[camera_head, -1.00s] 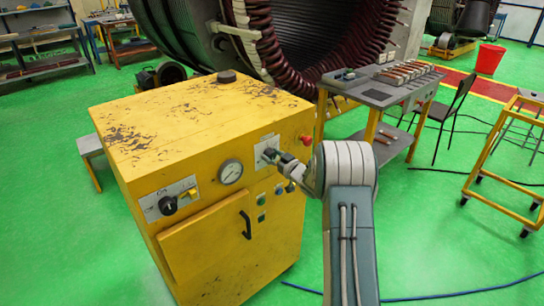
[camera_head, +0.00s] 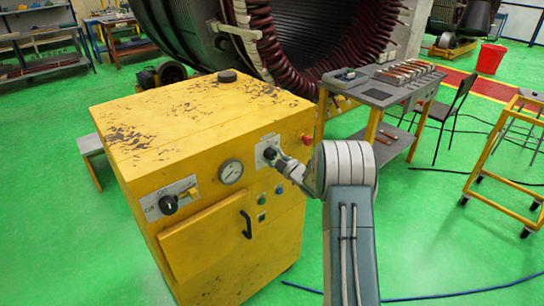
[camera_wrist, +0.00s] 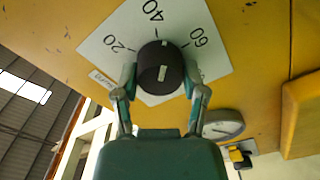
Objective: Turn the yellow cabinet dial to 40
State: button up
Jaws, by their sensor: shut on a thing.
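The dial is a black round knob (camera_wrist: 160,68) on a white scale plate (camera_wrist: 105,42) marked 20, 40 and 60 in the wrist view. The plate is on the front of the yellow cabinet (camera_head: 200,110), at its upper right in the head view, where the knob (camera_head: 270,153) also shows. My gripper (camera_wrist: 161,80) is shut on the knob, one finger on each side. In the head view my gripper (camera_head: 280,161) reaches the dial from the right.
A round gauge (camera_head: 231,171) sits left of the dial, and a second knob (camera_head: 168,204) farther left. A red button (camera_head: 307,139) is right of the dial. A door handle (camera_head: 246,224) and small buttons lie below. A grey workbench (camera_head: 365,92) stands behind right.

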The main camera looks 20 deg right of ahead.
jog(key=shift+f+n, duration=0.35)
jog(key=shift+n, duration=1.15)
jog(key=o, duration=1.1)
jog(key=shift+o, duration=0.2)
jog(key=shift+r, duration=0.1)
jog(key=shift+r, duration=0.1)
jog(key=v, duration=1.2)
